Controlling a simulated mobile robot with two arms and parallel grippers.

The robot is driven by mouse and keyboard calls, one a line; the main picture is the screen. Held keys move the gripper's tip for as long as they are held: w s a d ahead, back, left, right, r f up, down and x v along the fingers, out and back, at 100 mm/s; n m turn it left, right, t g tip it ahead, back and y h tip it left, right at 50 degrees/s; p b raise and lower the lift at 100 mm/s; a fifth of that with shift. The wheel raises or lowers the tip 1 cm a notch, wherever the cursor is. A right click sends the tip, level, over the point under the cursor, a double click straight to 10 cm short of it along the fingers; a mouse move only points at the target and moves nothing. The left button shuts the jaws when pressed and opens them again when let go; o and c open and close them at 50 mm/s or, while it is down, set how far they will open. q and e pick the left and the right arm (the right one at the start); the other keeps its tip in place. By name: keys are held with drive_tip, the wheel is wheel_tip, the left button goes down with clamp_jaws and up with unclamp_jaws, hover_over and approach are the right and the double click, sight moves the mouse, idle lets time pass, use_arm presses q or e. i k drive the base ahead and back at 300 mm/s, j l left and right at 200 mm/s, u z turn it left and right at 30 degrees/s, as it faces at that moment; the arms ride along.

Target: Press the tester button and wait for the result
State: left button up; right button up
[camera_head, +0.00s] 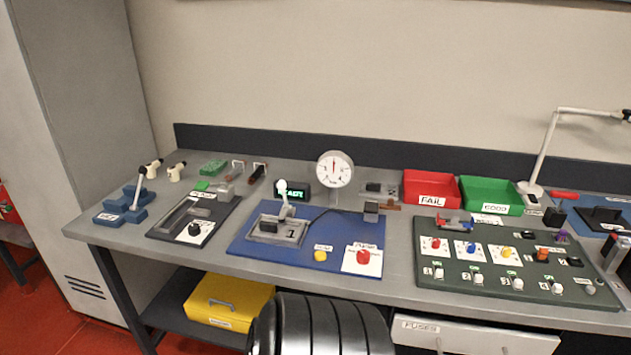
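The blue tester board (240,244) lies in the middle of the bench. A large red button (362,257) stands on a white labelled card at its front right. A smaller yellow button (320,256) with a small label sits to its left. A grey fixture (290,237) with an upright white-knobbed lever (283,200) stands on the board. A small black display (292,191) with green lettering, too small to read surely, stands behind it. A round white dial gauge (334,171) stands at the back. Neither of my grippers is in view.
A red FAIL bin (431,187) and a green GOOD bin (490,194) stand at the back right. A dark green panel (450,283) with coloured knobs lies right of the tester. A grey board (207,231) lies left. A white lamp (549,150) rises behind.

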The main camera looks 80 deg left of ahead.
sight(321, 255)
drive_tip(key=u, duration=2.75)
